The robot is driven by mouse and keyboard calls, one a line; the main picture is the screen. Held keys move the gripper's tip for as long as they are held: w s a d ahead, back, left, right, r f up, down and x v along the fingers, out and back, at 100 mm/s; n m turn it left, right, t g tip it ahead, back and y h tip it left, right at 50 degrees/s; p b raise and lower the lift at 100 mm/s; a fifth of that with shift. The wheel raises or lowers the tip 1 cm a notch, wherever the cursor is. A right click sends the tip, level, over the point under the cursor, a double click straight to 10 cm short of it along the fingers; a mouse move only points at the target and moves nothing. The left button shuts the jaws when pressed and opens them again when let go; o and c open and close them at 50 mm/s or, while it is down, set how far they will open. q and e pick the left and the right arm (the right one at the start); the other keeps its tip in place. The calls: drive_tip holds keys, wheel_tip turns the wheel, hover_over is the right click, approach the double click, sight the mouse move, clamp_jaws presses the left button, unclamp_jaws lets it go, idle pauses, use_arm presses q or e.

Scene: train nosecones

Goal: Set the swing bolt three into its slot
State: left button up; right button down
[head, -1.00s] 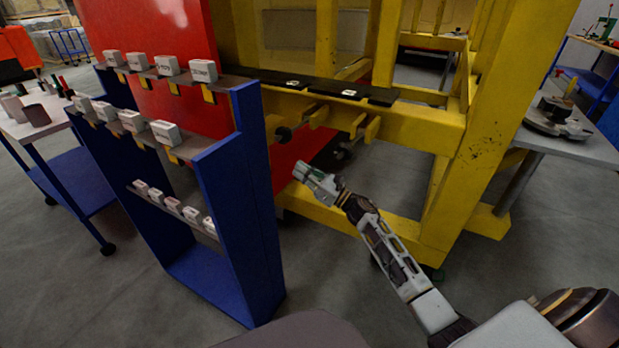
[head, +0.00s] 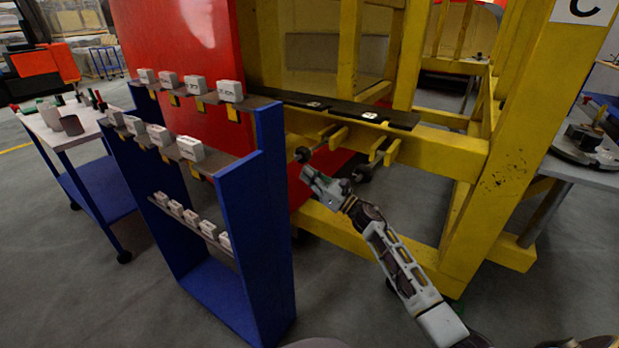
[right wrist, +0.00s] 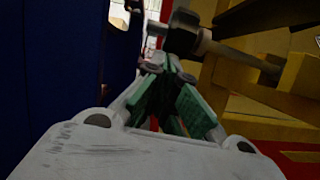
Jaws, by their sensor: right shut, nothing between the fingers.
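A yellow frame carries swing bolts with dark round ends below a black strip (head: 345,107). One swing bolt (head: 302,155) is at the left, another (head: 362,173) further right; I cannot tell which is number three. Yellow slotted lugs (head: 384,152) stick out beside them. My right gripper (head: 307,171) is shut and empty, just below the left bolt's end in the head view. In the right wrist view, a swing bolt with a dark head (right wrist: 185,33) and a pale shaft (right wrist: 238,55) lies beyond the green fingers (right wrist: 170,72). Contact cannot be told. My left gripper is not in view.
A blue rack (head: 250,210) with several white boxes (head: 230,91) stands close to the left of my right arm. A red panel (head: 180,45) is behind it. A yellow post (head: 500,150) rises right of the arm. A grey table (head: 590,165) stands further right.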

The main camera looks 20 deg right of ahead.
sight(302, 157)
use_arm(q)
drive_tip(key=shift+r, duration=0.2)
use_arm(e)
drive_tip(key=shift+r, duration=0.15)
drive_tip(key=shift+s+a+r+m+t+h+p, duration=0.1)
drive_tip(key=shift+r+m+t+h+p, duration=0.25)
drive_tip(key=shift+r+m+p, duration=1.05)
drive_tip(key=shift+a+r+m+t+h+p, duration=0.15)
drive_tip(key=shift+r+m+h+p, duration=0.55)
drive_tip(key=shift+p, duration=1.15)
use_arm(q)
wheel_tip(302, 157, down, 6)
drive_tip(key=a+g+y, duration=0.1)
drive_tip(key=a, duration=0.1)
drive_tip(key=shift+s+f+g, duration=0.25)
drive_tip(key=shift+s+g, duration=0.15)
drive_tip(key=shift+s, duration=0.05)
use_arm(e)
drive_tip(key=shift+d+r+y, duration=0.1)
drive_tip(key=shift+r+y, duration=0.15)
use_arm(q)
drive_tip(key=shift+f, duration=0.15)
use_arm(e)
drive_tip(key=shift+f, duration=0.15)
